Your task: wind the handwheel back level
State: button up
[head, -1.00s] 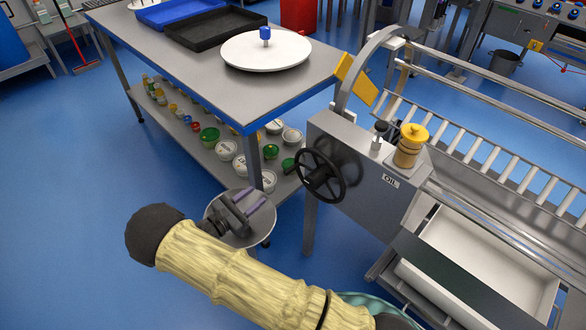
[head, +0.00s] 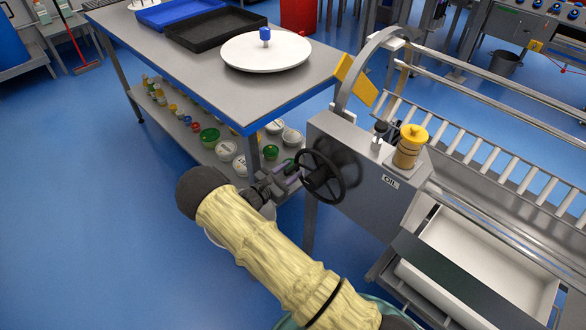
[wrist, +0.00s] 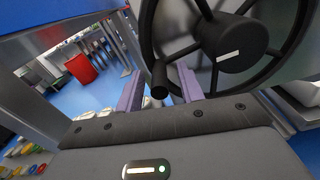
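The black handwheel (head: 336,187) is mounted on the grey side housing of the machine. In the wrist view its rim (wrist: 147,40), spokes and hub (wrist: 236,45) fill the upper right, with a pale mark on the hub. A short black handle (wrist: 159,78) sticks out from the rim towards the wrist camera. My gripper (head: 292,172) is at the left edge of the wheel. In the wrist view my gripper (wrist: 160,86) has its two purple fingers apart, with the handle showing between them. Gaps appear on both sides of the handle; contact is not visible.
The housing carries a yellow oil cup (head: 410,147) and a small black knob. A steel table (head: 180,70) with trays and a white turntable (head: 266,52) stands to the left, its lower shelf holding several tubs. Blue floor (head: 90,220) is clear at left.

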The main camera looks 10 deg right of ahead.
jog(key=shift+x, duration=0.95)
jog(key=shift+f, duration=0.1)
grip_shut()
jog(key=shift+s+d, duration=0.1)
